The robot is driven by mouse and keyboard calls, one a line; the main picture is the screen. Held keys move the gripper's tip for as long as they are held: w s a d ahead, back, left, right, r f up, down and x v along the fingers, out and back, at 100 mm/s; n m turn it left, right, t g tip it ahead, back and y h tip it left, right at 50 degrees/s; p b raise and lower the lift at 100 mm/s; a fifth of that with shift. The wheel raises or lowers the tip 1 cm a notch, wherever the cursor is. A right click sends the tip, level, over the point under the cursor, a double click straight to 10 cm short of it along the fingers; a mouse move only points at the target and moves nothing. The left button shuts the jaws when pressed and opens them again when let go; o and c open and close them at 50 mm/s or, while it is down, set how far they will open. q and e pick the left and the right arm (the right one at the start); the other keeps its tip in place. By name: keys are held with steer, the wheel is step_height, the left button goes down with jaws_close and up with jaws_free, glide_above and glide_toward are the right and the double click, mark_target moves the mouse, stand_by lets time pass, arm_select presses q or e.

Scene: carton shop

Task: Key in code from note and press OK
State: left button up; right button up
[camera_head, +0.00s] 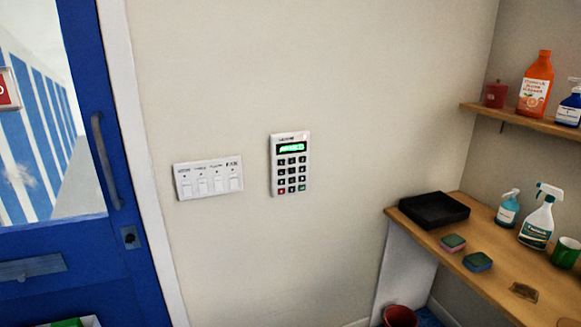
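A white keypad (290,164) is mounted on the cream wall near the middle of the head view. It has a lit green display (291,148) at its top and rows of dark keys below. One red key and one green key show in its bottom row. The text on the display is too small to read surely. I cannot make out a note with a code anywhere in view. Neither of my grippers shows in the head view.
A white switch panel (208,178) is left of the keypad. A blue door (130,270) stands at the left. At right, a wooden counter (470,262) holds a black tray (434,210), sponges (453,242) and spray bottles (538,222). A red bucket (400,317) is below.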

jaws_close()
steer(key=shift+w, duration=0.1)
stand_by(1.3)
